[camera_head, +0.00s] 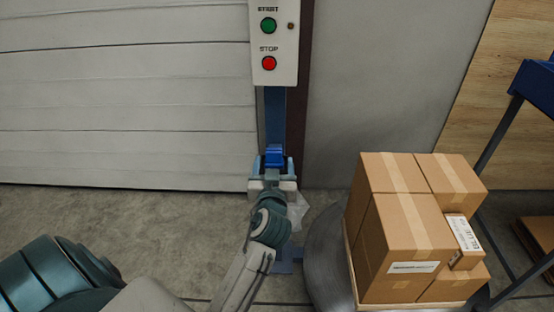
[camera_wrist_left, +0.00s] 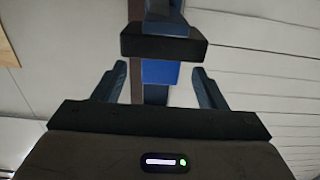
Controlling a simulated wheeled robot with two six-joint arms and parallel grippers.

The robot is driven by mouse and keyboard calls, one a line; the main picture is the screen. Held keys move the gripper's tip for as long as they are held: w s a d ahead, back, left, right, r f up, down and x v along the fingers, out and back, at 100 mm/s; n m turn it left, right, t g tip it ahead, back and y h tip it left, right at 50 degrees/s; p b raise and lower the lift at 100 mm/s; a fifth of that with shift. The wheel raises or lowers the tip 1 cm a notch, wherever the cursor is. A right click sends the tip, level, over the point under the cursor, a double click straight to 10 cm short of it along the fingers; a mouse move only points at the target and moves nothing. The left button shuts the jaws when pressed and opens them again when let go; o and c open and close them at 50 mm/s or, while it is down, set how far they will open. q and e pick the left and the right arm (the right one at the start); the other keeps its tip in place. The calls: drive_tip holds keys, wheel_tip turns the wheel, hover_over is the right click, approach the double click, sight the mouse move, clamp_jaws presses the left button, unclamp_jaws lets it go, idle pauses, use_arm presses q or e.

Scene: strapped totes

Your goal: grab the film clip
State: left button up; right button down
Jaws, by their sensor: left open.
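The blue film clip (camera_head: 274,156) is at the blue post below the button box in the head view. In the left wrist view a blue block (camera_wrist_left: 160,73), apparently the clip, shows beneath a dark block, between the two fingers in the picture. My left gripper (camera_head: 274,168) is open in front of the post, with a finger on each side of the blue piece. In the left wrist view its open fingers (camera_wrist_left: 158,88) are spread wider than the blue piece. I cannot tell whether they touch it. My right gripper is out of view.
A control box (camera_head: 273,45) with green and red buttons is above the clip on the post (camera_head: 275,112). A shutter door (camera_head: 120,95) is at left. Stacked cardboard boxes (camera_head: 405,235) stand at right beside the arm. A blue-topped frame (camera_head: 535,85) is far right.

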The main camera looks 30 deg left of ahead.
sight(274, 157)
use_arm(q)
drive_tip(key=shift+w+a+r, duration=0.2)
drive_tip(key=shift+w+a, duration=0.2)
drive_tip(key=shift+w, duration=0.15)
drive_tip(key=x, duration=0.4)
drive_tip(key=shift+w+a+r+p, duration=0.1)
drive_tip(key=shift+w+p, duration=0.05)
drive_tip(key=shift+p, duration=0.15)
drive_tip(key=shift+c, duration=0.3)
drive_tip(key=c, duration=1)
